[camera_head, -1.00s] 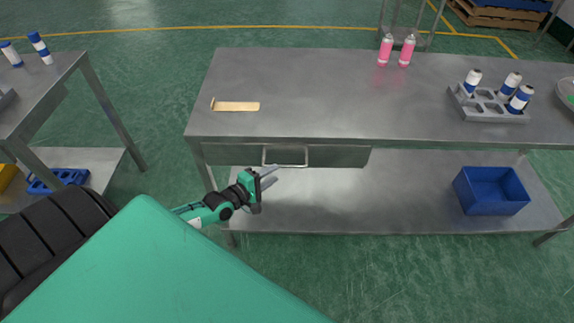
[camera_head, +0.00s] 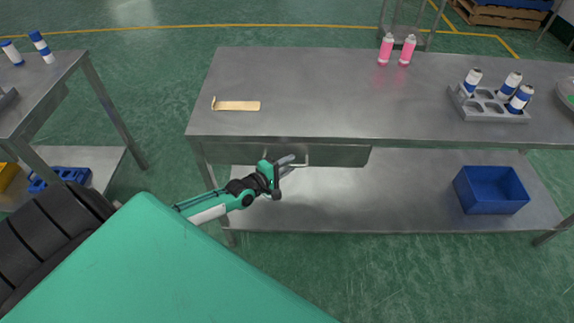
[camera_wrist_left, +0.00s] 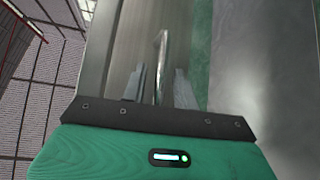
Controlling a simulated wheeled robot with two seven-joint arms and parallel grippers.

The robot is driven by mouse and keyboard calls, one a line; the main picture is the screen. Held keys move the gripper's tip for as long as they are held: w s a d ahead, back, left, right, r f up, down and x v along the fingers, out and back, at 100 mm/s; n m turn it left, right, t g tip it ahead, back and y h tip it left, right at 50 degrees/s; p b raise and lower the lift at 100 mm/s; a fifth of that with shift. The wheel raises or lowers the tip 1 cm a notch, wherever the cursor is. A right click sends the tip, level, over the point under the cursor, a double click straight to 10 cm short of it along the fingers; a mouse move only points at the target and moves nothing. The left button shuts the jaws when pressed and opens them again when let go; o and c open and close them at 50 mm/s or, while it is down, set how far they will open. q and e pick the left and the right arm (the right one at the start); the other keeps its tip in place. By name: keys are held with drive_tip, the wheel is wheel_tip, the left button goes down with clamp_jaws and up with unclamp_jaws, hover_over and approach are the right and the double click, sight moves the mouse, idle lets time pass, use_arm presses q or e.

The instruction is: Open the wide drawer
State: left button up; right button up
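The wide drawer (camera_head: 340,156) is a grey metal drawer under the left part of the steel workbench; its front looks flush and shut. Its metal bar handle (camera_head: 307,160) is partly hidden behind my left gripper (camera_head: 290,165), which is at the drawer front. In the left wrist view, the two fingers of my left gripper (camera_wrist_left: 160,88) are apart, and the handle (camera_wrist_left: 160,60) runs between them with a gap visible on both sides. The right gripper is not in view.
The workbench top (camera_head: 330,90) carries a wooden piece (camera_head: 237,106), two pink bottles (camera_head: 386,49) and a grey rack (camera_head: 488,106) with blue-white cans. A blue bin (camera_head: 490,191) stands on the lower shelf (camera_head: 370,200). A side table (camera_head: 35,95) is at left.

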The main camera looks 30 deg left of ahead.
use_arm(q)
clamp_jaws()
drive_tip(key=shift+s, duration=0.1)
drive_tip(key=s+d+p, duration=0.4)
drive_tip(key=s+d, duration=0.4)
drive_tip(key=s, duration=0.5)
drive_tip(key=s+d+p, duration=0.3)
drive_tip(key=s+d, duration=0.5)
drive_tip(key=s, duration=0.5)
drive_tip(key=shift+p, duration=0.4)
drive_tip(key=shift+o, duration=0.8)
unclamp_jaws()
